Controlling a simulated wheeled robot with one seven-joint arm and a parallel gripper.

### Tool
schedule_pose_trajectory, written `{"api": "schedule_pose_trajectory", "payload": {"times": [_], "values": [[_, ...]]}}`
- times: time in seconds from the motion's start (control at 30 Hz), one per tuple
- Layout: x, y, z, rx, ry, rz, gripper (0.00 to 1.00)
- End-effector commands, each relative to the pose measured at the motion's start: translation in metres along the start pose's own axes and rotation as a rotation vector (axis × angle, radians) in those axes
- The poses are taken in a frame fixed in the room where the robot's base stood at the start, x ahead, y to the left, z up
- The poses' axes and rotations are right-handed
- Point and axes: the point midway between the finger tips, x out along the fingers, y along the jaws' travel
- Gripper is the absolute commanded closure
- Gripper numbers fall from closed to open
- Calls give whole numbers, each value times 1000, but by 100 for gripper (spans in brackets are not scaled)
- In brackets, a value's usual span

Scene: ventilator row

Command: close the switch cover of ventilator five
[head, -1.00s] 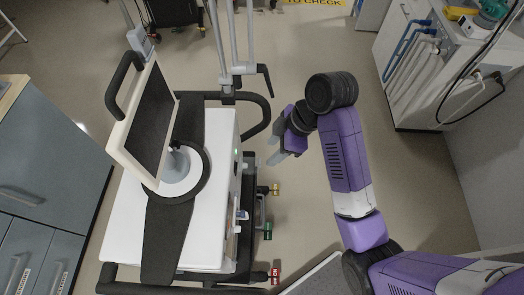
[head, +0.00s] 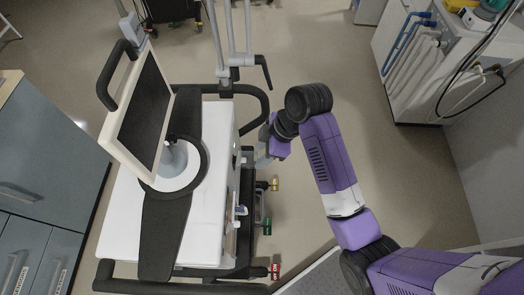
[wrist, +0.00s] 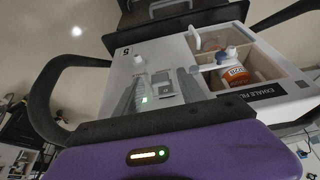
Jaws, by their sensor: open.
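The ventilator (head: 204,225) is a white cart-top unit with a tilted screen (head: 145,112). In the wrist view its white side panel (wrist: 122,65) carries a "5". A small grey piece, perhaps the switch cover (wrist: 164,88), shows on this panel next to a green light (wrist: 145,99). Whether it is open I cannot tell. My gripper (head: 263,158) is at the ventilator's right side in the head view. In the wrist view my gripper (wrist: 157,92) is open, its grey fingers on either side of the small piece and light, holding nothing. Contact cannot be told.
An open compartment (wrist: 265,70) with a labelled bottle (wrist: 234,76) is right of the panel in the wrist view. Black handle bars (head: 262,105) stick out from the cart. Coloured tags (head: 267,228) hang along its right side. Floor (head: 400,180) is clear to the right.

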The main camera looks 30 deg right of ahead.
Motion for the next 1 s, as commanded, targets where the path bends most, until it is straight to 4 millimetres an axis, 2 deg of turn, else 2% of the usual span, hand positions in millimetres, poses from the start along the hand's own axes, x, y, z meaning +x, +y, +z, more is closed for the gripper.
{"api": "schedule_pose_trajectory", "payload": {"times": [0.1, 0.33, 0.7, 1.0], "values": [[0, 0, 0, 0, 0, 0, 55], [0, 0, 0, 0, 0, 0, 100], [3, 0, 3, 1, 36, -1, 100], [18, 0, 15, 4, 220, -1, 100]]}}
